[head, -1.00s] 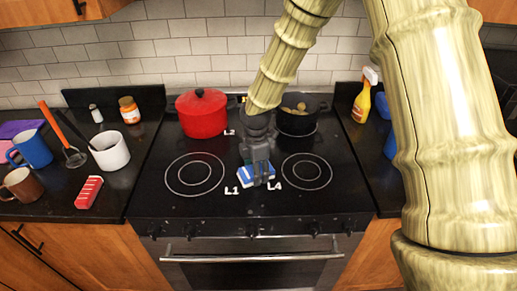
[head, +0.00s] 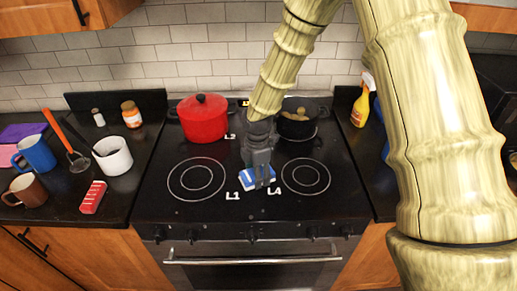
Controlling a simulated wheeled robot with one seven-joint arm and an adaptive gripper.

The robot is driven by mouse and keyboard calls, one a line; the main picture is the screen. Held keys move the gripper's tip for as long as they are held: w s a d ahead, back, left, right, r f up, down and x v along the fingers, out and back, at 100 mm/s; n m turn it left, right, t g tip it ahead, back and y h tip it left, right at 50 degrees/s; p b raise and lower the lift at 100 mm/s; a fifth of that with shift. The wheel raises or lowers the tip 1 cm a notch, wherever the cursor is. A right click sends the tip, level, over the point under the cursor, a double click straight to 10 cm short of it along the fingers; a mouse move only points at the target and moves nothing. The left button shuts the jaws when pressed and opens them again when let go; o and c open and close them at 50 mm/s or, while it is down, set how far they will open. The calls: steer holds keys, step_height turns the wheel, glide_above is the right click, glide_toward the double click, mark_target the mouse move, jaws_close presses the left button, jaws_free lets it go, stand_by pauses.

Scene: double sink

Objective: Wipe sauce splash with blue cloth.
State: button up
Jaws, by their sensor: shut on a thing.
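The blue cloth (head: 246,180), blue with white parts, is at the front middle of the black stovetop (head: 210,212), between the labels L1 and L4. My gripper (head: 259,184) points down and is shut on the cloth, which shows on both sides of the fingers. The cloth is at or just above the glass; I cannot tell if it presses on it. I can make out no sauce splash; my gripper and the cloth cover part of the middle of the stovetop.
A red pot (head: 203,119) stands at the back left of the stovetop and a black pot (head: 297,121) with food at the back right. Mugs (head: 36,153), a white pot (head: 113,156) and a red-and-white block (head: 93,197) are on the left counter. A yellow spray bottle (head: 361,105) stands right.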

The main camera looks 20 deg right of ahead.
step_height(320, 180, up, 8)
steer(key=p, duration=0.4)
steer(key=shift+p, duration=0.4)
steer(key=shift+w+f, duration=0.1)
